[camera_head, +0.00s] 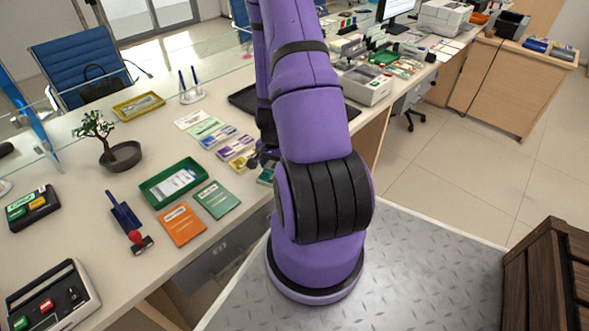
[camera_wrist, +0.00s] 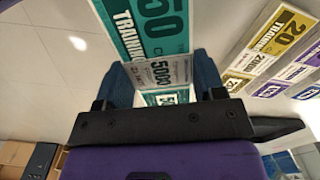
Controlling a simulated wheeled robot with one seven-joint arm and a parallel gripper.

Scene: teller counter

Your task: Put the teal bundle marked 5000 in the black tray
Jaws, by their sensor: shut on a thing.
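In the wrist view the teal bundle (camera_wrist: 160,25) shows a large 50 and TRAINING, with a pale band reading 5000. My gripper (camera_wrist: 162,78) is shut on it, the dark fingers on either side of the band. In the head view my gripper (camera_head: 262,156) is mostly hidden by my arm, low over the counter near its front edge. A small teal patch (camera_head: 267,176) shows beside it; I cannot tell if it is the held bundle. The black tray (camera_head: 242,97) lies farther back on the counter, partly covered by my arm.
Other bundles (camera_head: 220,138) lie in a row left of my gripper; yellow notes marked 20 (camera_wrist: 270,42) show in the wrist view. A green tray (camera_head: 173,183), orange booklet (camera_head: 181,224) and green booklet (camera_head: 216,199) lie nearby. A glass screen runs behind the counter.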

